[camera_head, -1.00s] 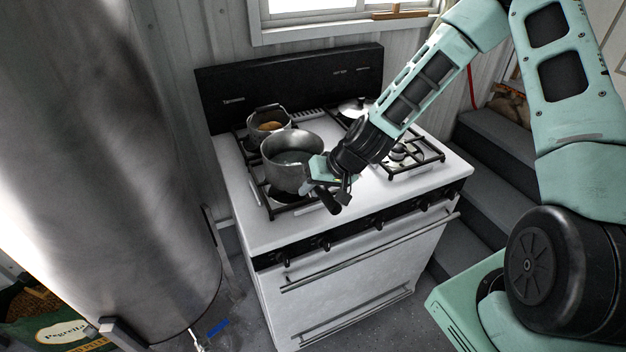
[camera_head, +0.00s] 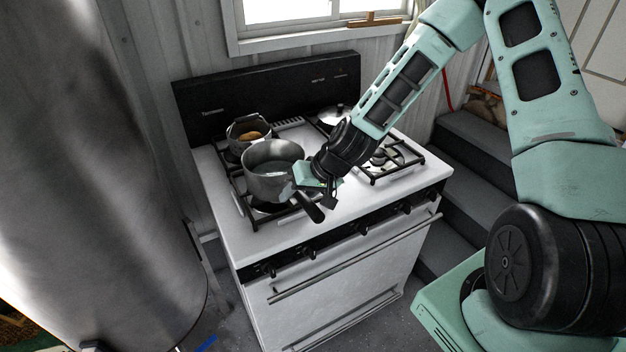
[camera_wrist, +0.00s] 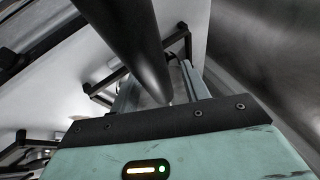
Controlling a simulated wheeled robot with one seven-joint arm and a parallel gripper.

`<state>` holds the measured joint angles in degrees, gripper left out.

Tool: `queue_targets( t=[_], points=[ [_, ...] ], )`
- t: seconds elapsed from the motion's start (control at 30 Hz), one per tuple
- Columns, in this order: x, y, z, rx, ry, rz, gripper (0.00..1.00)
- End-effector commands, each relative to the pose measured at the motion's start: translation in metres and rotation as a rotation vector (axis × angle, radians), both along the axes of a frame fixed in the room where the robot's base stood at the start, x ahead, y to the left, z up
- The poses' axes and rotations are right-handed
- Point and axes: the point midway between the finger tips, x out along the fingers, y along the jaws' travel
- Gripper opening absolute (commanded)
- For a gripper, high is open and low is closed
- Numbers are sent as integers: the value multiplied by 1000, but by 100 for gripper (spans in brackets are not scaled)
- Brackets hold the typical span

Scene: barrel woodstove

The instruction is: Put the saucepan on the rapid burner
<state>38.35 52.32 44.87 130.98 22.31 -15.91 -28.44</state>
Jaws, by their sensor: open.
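The steel saucepan (camera_head: 270,182) stands upright on the front left burner grate of the stove, partly covering that burner (camera_head: 262,207). Its black handle (camera_head: 306,204) points to the front right. My gripper (camera_head: 323,188) is open beside the saucepan's right side, close to the handle. In the wrist view the dark handle (camera_wrist: 128,40) runs across in front of the open fingers (camera_wrist: 160,88). I cannot tell whether the fingers touch the handle. The frames do not show which burner is the rapid one.
A smaller pot (camera_head: 236,134) with something brown inside stands on the back left burner. The front right burner (camera_head: 384,158) is bare. A large metal cylinder (camera_head: 90,180) stands left of the stove.

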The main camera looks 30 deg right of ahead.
Motion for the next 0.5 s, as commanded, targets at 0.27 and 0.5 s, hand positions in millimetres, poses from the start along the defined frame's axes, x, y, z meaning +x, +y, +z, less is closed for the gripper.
queue_targets(
  t=[0.27,0.5],
  points=[
    [-18,-20,37,-5,-5,-4,46],
    [-36,-35,71,-6,-2,-3,46]
  ],
)
